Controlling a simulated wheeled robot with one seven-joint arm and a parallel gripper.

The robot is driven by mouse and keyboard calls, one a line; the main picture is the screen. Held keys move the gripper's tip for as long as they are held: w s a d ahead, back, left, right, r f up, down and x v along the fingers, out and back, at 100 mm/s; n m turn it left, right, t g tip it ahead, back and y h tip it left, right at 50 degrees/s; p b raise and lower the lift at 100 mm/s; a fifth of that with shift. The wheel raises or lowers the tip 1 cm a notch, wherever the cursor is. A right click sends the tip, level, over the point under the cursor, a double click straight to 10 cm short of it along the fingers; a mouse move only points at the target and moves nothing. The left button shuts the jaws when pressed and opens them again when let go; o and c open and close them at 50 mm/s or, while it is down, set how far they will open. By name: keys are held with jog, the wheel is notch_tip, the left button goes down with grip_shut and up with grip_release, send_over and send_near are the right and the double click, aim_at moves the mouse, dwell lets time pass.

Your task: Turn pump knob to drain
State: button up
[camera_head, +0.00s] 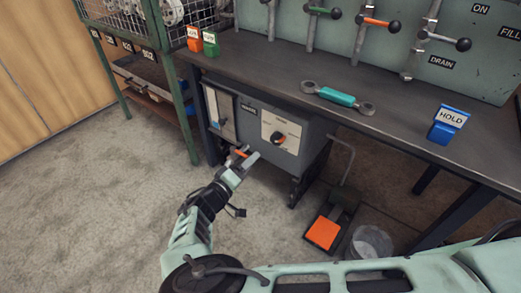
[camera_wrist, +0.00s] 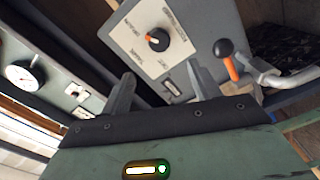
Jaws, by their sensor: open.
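The pump knob (camera_head: 278,137) is a black round knob with an orange pointer mark. It sits on a pale plate (camera_head: 288,121) on the front of a grey box (camera_head: 310,135) under the bench. In the wrist view the knob (camera_wrist: 158,40) is seen beyond my fingertips, with small lettering around it that is too small to read surely. My gripper (camera_head: 243,156) is in front of the box, left of and below the knob. In the wrist view my gripper (camera_wrist: 160,82) is open, its fingers apart, with nothing between them. It does not touch the knob.
A lever with an orange grip and black ball (camera_wrist: 229,62) stands right of the plate in the wrist view. An orange pedal (camera_head: 323,233) and a bucket (camera_head: 370,243) are on the floor.

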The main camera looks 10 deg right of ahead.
jog(key=shift+v, duration=2.3)
